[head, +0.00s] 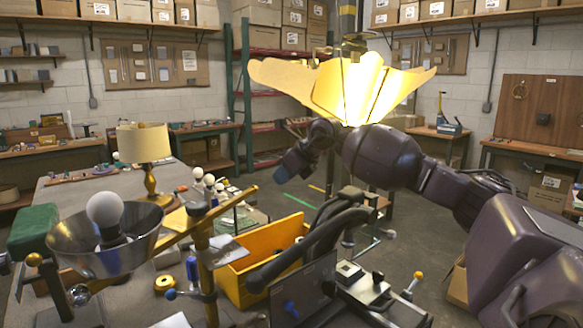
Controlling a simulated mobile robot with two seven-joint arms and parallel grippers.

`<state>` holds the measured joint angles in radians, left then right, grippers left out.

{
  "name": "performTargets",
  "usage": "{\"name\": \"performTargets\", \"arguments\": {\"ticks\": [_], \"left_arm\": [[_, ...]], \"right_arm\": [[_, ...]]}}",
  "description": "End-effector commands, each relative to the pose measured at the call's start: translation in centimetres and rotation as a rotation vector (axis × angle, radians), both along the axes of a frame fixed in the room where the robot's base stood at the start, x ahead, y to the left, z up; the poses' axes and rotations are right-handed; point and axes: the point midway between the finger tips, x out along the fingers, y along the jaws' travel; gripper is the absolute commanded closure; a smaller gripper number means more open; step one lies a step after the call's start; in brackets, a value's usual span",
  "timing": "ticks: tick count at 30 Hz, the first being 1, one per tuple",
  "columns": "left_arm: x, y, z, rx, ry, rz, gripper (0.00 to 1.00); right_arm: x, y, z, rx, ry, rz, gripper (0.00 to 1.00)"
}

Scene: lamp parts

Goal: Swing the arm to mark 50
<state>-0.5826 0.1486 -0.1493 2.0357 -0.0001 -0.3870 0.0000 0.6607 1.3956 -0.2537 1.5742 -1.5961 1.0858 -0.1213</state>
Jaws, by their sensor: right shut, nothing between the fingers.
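A blue knob (170,294) sticks out low beside the post. I cannot make out a scale or mark 50. My right gripper (278,173) is shut and empty, up and to the right of the brass arm and apart from it. My left gripper is not in view.
A glowing petal-shaped shade (345,85) hangs just above my right arm. A yellow bin (262,262) and a dark fixture with thick black curved parts (320,235) stand right of the post. A table lamp (145,145) and several bulbs are behind it.

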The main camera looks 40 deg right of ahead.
Motion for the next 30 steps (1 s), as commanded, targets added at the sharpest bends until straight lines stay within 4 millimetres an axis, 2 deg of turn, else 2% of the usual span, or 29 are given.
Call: {"name": "performTargets", "arguments": {"ticks": [4, 12, 30], "left_arm": [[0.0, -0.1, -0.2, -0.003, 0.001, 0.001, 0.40], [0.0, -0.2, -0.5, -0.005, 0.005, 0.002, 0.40], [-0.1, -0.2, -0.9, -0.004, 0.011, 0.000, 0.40]], "right_arm": [[1.8, 0.7, -2.0, 0.002, 0.000, 0.001, 1.00], [4.4, 1.7, -3.0, 0.001, -0.002, 0.001, 1.00], [5.3, 1.9, -3.4, -0.001, 0.001, 0.011, 1.00]]}}
